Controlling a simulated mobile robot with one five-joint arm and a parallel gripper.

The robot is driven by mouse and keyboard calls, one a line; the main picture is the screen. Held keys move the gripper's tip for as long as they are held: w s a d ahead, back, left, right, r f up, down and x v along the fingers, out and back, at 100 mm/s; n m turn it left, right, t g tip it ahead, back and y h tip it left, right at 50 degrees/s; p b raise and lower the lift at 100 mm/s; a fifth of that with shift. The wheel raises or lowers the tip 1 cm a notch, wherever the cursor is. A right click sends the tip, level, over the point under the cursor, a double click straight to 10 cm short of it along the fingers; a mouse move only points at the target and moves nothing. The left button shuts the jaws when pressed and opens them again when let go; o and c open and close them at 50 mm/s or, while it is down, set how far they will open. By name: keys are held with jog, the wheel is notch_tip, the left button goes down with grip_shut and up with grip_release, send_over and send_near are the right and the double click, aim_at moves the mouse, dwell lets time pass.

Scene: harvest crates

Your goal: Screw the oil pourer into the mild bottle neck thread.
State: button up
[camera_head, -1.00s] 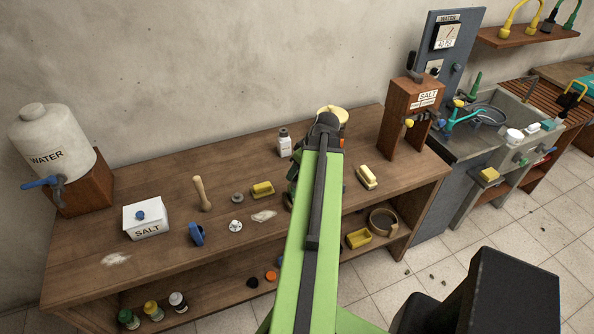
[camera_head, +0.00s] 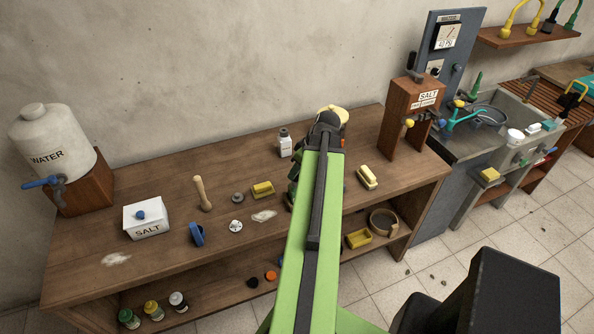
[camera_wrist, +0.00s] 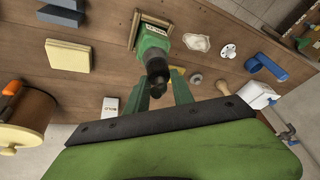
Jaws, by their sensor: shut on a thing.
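The oil pourer (camera_wrist: 157,77) shows in the wrist view as a dark, blunt piece between the green fingers of my gripper (camera_wrist: 160,90), which is shut on it. Beyond it is a green bottle (camera_wrist: 152,42) with a pale label, standing at a wooden frame (camera_wrist: 133,30) on the bench. The pourer lines up with the bottle's neck end. I cannot tell whether it is seated in the thread or just over it, as the neck is hidden.
The wooden bench (camera_head: 165,205) holds a salt box (camera_head: 146,221), a blue item (camera_head: 197,235), a white shaker (camera_head: 284,146) and a yellow-and-white block (camera_head: 366,177). A wooden pot (camera_wrist: 28,108) stands left in the wrist view. A wooden salt stand (camera_head: 395,130) rises at the bench's right.

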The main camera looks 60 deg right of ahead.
jog(key=shift+a+m+h, duration=0.1)
jog(key=shift+m+h, duration=0.2)
jog(key=shift+m, duration=0.8)
jog(key=shift+m+h, duration=0.5)
jog(key=shift+m, duration=0.3)
jog(key=o, duration=0.7)
jog(key=shift+o, duration=0.2)
jog(key=shift+d, duration=0.2)
